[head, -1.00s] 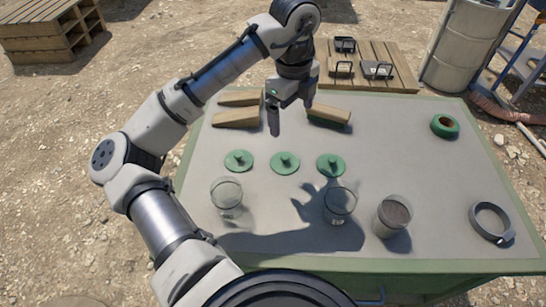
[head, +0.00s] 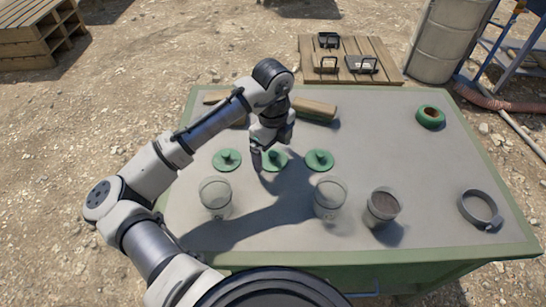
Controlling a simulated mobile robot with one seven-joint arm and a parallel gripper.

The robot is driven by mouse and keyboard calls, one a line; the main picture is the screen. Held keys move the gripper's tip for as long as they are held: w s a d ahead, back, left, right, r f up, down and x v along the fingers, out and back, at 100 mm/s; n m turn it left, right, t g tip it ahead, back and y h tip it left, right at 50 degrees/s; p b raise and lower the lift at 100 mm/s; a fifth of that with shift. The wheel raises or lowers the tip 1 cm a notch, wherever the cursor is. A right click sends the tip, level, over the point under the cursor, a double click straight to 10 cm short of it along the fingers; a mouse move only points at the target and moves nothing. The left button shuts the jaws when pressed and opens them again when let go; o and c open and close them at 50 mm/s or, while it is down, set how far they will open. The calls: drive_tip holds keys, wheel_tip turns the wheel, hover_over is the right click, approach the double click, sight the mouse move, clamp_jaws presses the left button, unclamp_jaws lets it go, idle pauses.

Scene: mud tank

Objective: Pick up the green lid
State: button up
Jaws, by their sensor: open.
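Three green lids with centre knobs lie in a row on the grey tabletop in the head view: a left lid (head: 227,160), a middle lid (head: 276,162) and a right lid (head: 319,160). My gripper (head: 268,155) points down over the row, close to the middle lid. Its jaws are open, with one finger at the left edge of the middle lid in the picture. The gripper partly covers that lid. I cannot tell the exact height of the fingertips above the table.
Two clear jars, a left one (head: 215,196) and a right one (head: 329,196), stand in front of the lids. A filled jar (head: 383,207), a grey ring clamp (head: 480,209) and a green roll (head: 431,117) are at right. Wooden blocks (head: 316,111) lie behind my gripper.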

drive_tip(key=shift+f, duration=0.65)
drive_tip(key=c, duration=1)
drive_tip(key=shift+c, duration=0.2)
drive_tip(key=shift+r, duration=0.15)
